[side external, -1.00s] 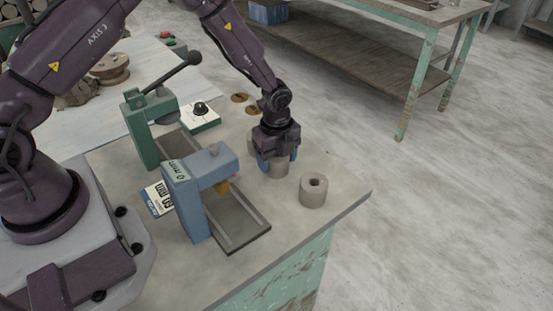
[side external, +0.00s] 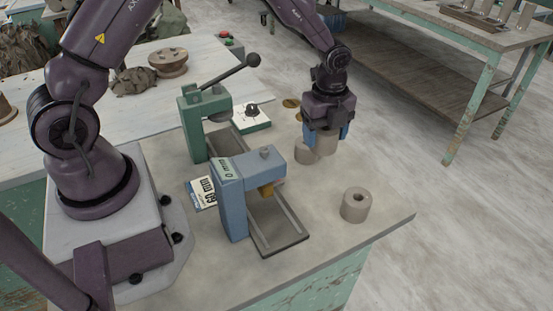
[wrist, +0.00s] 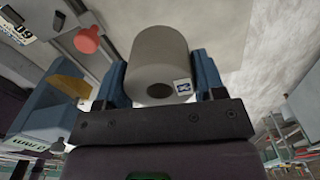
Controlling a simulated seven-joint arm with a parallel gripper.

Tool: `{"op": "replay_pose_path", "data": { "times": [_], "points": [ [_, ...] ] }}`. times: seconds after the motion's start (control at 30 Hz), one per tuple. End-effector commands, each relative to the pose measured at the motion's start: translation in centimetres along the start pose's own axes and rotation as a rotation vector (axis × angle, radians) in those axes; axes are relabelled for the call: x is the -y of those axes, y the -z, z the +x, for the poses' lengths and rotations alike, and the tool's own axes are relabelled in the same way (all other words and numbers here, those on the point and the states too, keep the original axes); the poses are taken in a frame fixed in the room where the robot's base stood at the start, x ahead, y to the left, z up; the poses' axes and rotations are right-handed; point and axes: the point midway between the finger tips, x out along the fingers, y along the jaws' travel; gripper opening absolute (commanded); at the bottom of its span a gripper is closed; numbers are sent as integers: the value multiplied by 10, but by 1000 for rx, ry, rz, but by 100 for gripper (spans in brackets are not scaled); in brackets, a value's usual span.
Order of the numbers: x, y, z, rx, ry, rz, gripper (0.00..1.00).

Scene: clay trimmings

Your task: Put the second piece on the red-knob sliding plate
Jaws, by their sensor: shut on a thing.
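My gripper (side external: 326,140) is shut on a grey clay cylinder (side external: 327,146), which also shows between the blue fingers in the wrist view (wrist: 158,62). The cylinder has a hollow in its end and a small white-and-blue tag. It is held above the bench, behind and right of the blue gauge stand (side external: 233,200). A red knob (wrist: 87,40) shows in the wrist view, left of the held piece. A dark railed plate (side external: 290,240) lies under the blue stand; I cannot tell for certain whether the knob belongs to it.
A green lever press (side external: 192,125) is behind the blue stand. A white card (side external: 202,194) lies left of it.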

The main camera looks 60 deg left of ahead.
Motion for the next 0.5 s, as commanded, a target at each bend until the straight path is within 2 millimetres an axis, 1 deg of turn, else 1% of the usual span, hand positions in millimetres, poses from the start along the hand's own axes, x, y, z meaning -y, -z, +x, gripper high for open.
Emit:
{"op": "replay_pose_path", "data": {
  "times": [0.07,0.17,0.3,0.4,0.5],
  "points": [
    [-12,-11,-3,-1,-1,18,27],
    [-38,-29,-6,-5,0,71,27],
    [-85,-50,-10,-6,5,177,27],
    [-116,-58,-12,-3,5,252,27],
    [-140,-62,-13,0,4,312,27]
  ]
}}
